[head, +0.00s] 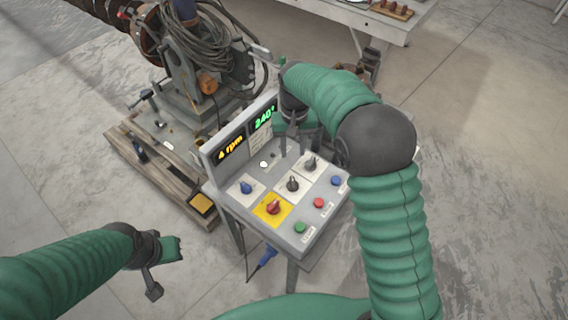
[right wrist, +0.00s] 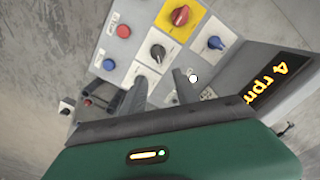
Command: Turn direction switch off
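The grey control panel (head: 236,207) stands on legs in the middle of the head view. Its top carries a blue knob (head: 246,188), a red knob on a yellow plate (head: 273,208), a middle dark knob (head: 292,184) and a far dark knob (head: 310,163). I cannot read which one is the direction switch. My right gripper (head: 291,143) is open above the panel's back edge. In the right wrist view its fingers (right wrist: 160,90) are apart, with the middle dark knob (right wrist: 157,53) beyond them; the left finger partly hides the far dark knob. My left gripper (head: 163,267) is open and empty, lower left.
Green (head: 299,227), red (head: 318,203) and blue (head: 336,181) buttons line the panel's right side. A display (head: 231,147) reading "4 rpm" and "240°" rises at its back. An auger machine (head: 190,75) stands behind. A table (head: 395,28) is at the top right.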

